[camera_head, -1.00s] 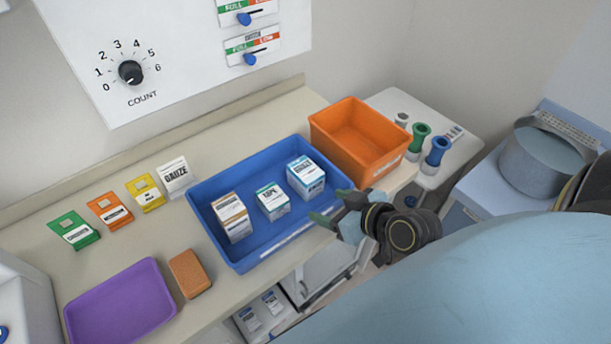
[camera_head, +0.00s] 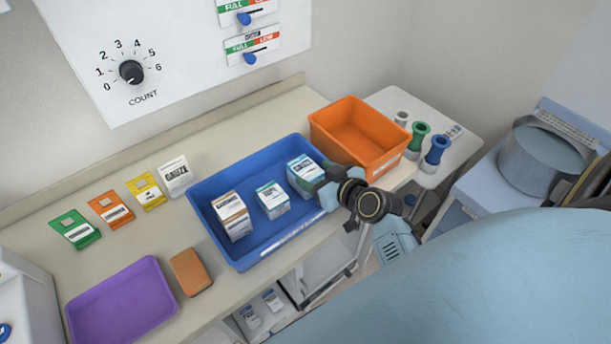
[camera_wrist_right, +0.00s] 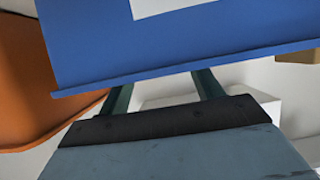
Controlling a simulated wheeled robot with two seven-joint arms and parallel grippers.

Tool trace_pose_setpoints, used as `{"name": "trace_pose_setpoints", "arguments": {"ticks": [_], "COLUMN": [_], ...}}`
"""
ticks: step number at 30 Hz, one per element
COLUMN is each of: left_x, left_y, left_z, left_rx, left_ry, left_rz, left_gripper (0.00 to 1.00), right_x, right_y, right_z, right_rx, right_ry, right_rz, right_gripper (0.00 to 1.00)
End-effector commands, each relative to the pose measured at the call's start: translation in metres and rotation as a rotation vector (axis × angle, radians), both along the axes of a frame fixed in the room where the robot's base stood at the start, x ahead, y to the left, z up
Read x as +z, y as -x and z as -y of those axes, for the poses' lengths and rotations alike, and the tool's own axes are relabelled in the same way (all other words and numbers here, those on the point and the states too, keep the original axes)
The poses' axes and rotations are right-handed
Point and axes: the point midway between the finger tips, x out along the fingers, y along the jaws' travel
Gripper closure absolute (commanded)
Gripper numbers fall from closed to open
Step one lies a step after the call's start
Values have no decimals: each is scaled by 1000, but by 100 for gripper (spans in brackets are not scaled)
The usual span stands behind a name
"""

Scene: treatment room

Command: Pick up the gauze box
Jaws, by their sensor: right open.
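A blue tray (camera_head: 215,190) on the counter holds three boxes. The right one, white with a blue label, looks like the gauze box (camera_head: 304,174), though its print is too small to read surely. The middle box (camera_head: 272,199) has a teal label and the left box (camera_head: 233,215) a brown one. My right gripper (camera_head: 325,182) is open at the tray's right end, close beside the blue-labelled box and partly overlapping it. In the right wrist view the open fingers (camera_wrist_right: 165,88) pass behind the tray's blue wall (camera_wrist_right: 200,45), so their tips are hidden. My left gripper is not in view.
An orange bin (camera_head: 358,135) stands just beyond the tray's right end, near my right gripper. A white GAUZE card (camera_head: 175,177) stands behind the tray. A purple tray (camera_head: 122,303) and a brown block (camera_head: 190,272) lie to the left.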

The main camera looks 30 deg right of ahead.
Motion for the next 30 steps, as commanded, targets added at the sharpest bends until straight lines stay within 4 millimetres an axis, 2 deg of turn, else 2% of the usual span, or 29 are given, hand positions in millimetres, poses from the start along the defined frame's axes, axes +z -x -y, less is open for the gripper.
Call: {"name": "trace_pose_setpoints", "arguments": {"ticks": [3, 7, 17, 25, 30], "left_x": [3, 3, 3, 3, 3], "left_y": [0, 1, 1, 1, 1], "left_z": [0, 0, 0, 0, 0], "left_rx": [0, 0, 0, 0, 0], "left_ry": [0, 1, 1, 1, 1], "left_rz": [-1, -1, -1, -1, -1], "left_gripper": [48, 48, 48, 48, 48], "right_x": [-3, -11, -14, -14, -14], "right_y": [-18, -33, -39, -39, -39], "right_z": [-2, -3, -3, -3, -3], "right_rx": [-2, 0, 0, 0, 0], "right_ry": [-4, -3, 0, 0, 0], "right_rz": [2, 1, -1, -1, 0], "right_gripper": [35, 35, 35, 67, 69]}}
